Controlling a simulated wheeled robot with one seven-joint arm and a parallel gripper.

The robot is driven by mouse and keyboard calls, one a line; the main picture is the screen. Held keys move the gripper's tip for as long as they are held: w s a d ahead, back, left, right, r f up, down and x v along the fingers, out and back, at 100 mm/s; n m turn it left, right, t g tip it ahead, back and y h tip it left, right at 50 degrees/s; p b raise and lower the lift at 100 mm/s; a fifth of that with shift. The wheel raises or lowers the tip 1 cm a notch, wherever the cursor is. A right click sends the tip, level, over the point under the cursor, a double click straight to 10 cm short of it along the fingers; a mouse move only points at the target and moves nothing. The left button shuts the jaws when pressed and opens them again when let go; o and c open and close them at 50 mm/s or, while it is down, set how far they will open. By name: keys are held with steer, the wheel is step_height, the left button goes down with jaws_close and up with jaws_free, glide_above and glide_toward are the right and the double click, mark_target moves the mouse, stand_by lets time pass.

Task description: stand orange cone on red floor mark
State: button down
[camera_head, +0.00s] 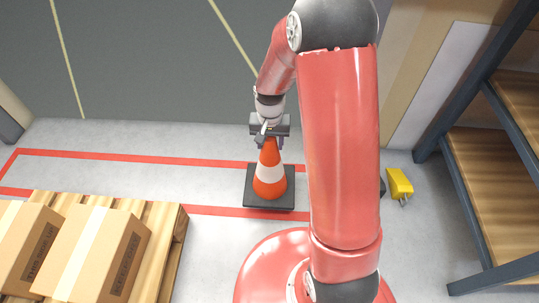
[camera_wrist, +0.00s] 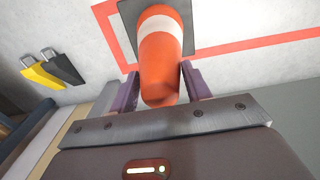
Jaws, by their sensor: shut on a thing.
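The orange cone (camera_head: 269,182) with a white band and a dark square base is upright in the head view, over the red floor mark (camera_head: 140,157). Its base overlaps the right part of the red outline; I cannot tell whether it touches the floor. My gripper (camera_head: 268,143) is at the cone's top. In the wrist view the cone (camera_wrist: 160,62) is between the two purple fingers of my gripper (camera_wrist: 160,90), which are shut on its tip. The red line (camera_wrist: 235,46) runs beside the base there. My arm hides the mark's right end in the head view.
A wooden pallet (camera_head: 177,240) with cardboard boxes (camera_head: 95,250) stands at the lower left. A shelf rack (camera_head: 490,165) stands at the right. A yellow item (camera_head: 399,183) and a dark one lie near it. The floor left of the cone is clear.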

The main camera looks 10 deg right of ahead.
mark_target(270, 165)
steer(key=shift+f+b, duration=0.45)
steer(key=shift+f, duration=2.5)
steer(key=shift+f, duration=0.15)
steer(key=c, duration=0.7)
jaws_free()
steer(key=shift+o, duration=0.2)
